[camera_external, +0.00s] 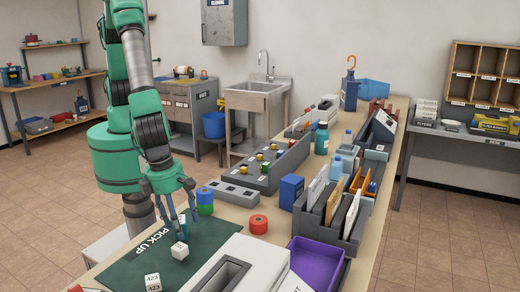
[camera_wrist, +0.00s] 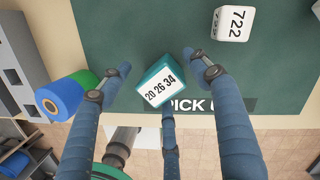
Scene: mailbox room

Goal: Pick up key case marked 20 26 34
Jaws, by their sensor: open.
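The key case marked 20 26 34 (camera_wrist: 160,85) is a small teal block with a white labelled face. It sits on the dark green mat (camera_wrist: 130,25) by the PICK UP lettering. In the external view it shows partly behind my fingers (camera_external: 184,226). My gripper (camera_wrist: 165,78) is open, with its blue fingers spread around the case and a gap on each side. I cannot tell whether the finger below it in the wrist view touches it.
A white block marked 722 (camera_wrist: 232,24) stands close by on the mat. A block marked 423 (camera_external: 153,282) is near the front. Green and blue rolls (camera_wrist: 62,95) and a red roll (camera_external: 258,224) stand beside the mat. A white box (camera_external: 262,262) lies to the right.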

